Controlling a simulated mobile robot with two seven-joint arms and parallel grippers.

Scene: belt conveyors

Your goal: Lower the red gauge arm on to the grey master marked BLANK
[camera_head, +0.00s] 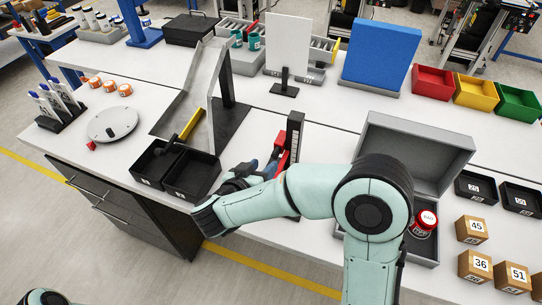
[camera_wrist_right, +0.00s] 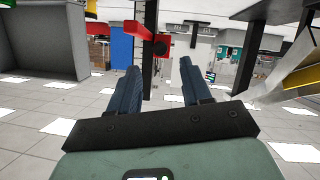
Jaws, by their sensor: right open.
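The red gauge arm (camera_head: 284,150) sits on a black upright gauge stand (camera_head: 295,125) near the front edge of the table. In the right wrist view the red arm (camera_wrist_right: 133,30) reaches in from the top left, with a dark-centred red end piece (camera_wrist_right: 160,46). My right gripper (camera_head: 268,165) is beside the red arm. In the right wrist view its blue fingers (camera_wrist_right: 160,80) are apart with nothing between them, and the red end piece shows beyond the gap. I cannot make out the grey master marked BLANK; my right arm covers the area below the stand. My left gripper is not in view.
Two black bins (camera_head: 190,175) stand left of the stand, below a metal chute (camera_head: 195,95). A grey box (camera_head: 412,150) and a red-lidded can (camera_head: 426,220) are at the right, near numbered cardboard boxes (camera_head: 472,229). A round grey disc (camera_head: 112,123) lies at the left.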

